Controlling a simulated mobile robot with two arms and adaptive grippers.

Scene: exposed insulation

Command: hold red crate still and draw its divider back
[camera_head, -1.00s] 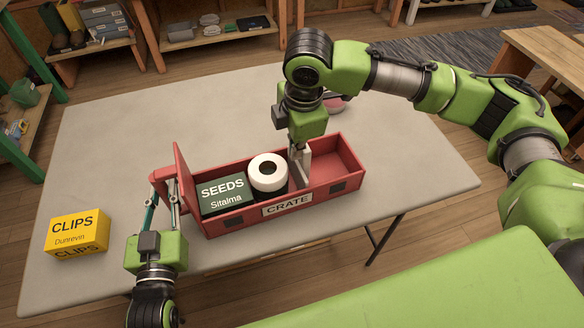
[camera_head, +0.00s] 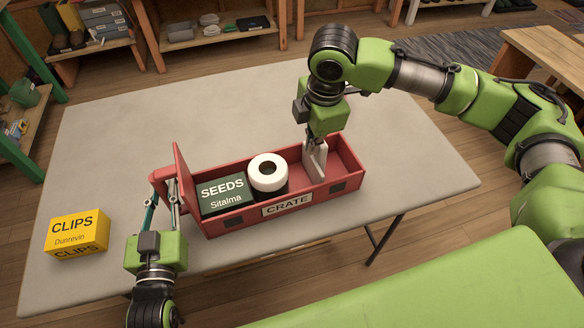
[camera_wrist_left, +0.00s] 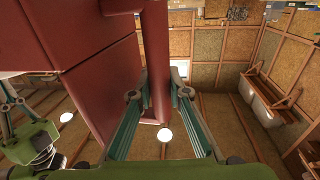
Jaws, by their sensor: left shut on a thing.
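The red crate (camera_head: 347,187) is long and open, and stands on the grey table. A green SEEDS box (camera_head: 223,193) and a white roll (camera_head: 267,170) on a dark base are inside it, left of the divider. The pale divider (camera_head: 317,165) stands upright across the crate, right of the roll. My left gripper (camera_head: 163,193) is shut on the red handle at the crate's left end; the left wrist view shows its fingers (camera_wrist_left: 156,100) around the red bar. My right gripper (camera_head: 315,142) reaches down to the divider; its fingertips are too small to read.
A yellow CLIPS box (camera_head: 77,231) stands on the table left of the crate. The table (camera_head: 115,125) is clear behind the crate and to its right. Shelves with goods stand beyond the table at the back.

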